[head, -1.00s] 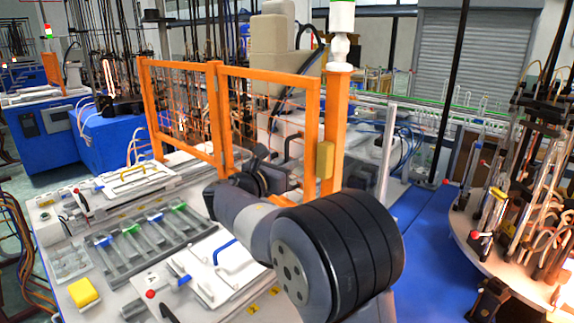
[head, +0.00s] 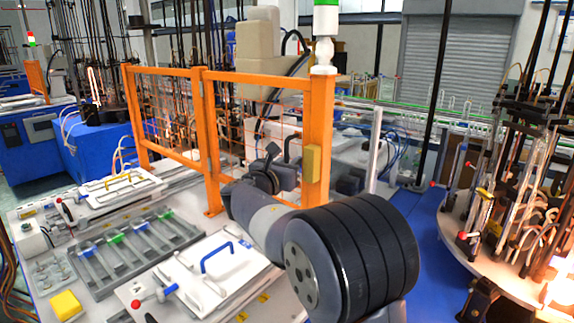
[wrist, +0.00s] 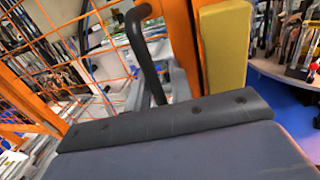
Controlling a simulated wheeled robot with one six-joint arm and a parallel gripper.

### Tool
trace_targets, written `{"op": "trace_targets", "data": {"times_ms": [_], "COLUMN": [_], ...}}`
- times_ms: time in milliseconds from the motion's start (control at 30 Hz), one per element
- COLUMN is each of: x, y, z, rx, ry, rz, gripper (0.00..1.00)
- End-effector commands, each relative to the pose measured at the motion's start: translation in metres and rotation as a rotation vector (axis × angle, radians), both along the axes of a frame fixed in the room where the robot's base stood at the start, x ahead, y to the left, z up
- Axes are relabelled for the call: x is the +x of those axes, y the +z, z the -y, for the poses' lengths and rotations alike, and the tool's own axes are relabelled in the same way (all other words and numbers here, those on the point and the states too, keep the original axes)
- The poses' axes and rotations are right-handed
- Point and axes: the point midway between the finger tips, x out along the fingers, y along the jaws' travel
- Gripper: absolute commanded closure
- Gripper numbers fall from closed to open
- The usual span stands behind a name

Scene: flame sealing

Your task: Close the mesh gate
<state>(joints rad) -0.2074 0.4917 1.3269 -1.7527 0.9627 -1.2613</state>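The mesh gate (head: 256,76) has an orange frame with thin orange wire mesh. Its free edge is at the orange post (head: 321,120) in the head view; I cannot tell whether a small gap remains. A dark bar handle (wrist: 148,55) stands upright in front of the gate's edge in the wrist view. A yellow box (head: 312,164) is on the post, and it also shows in the wrist view (wrist: 225,45). My gripper (head: 276,166) is at the gate's edge by the handle. Its fingers are not clear, and I cannot tell whether it touches the handle.
Left of the gate is a fixed orange mesh panel (head: 160,110). A white workbench with grey racks (head: 125,250) and a white lidded box (head: 215,270) is near my arm on the left. A round table (head: 480,240) with glassware stands at right. Blue floor lies between.

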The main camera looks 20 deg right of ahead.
Motion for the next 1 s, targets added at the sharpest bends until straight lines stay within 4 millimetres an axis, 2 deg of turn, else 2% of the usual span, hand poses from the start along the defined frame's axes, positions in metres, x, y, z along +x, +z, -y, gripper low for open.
{"op": "trace_targets", "data": {"times_ms": [367,800,1000], "x": [-0.006,-0.066,-0.079], "y": [-0.003,-0.003,-0.002], "z": [-0.006,-0.06,-0.072], "rx": [0.001,0.001,0.0], "ry": [0.002,0.003,0.002], "rz": [-0.003,0.0,-0.001], "gripper": [0.75,0.75,0.75]}}
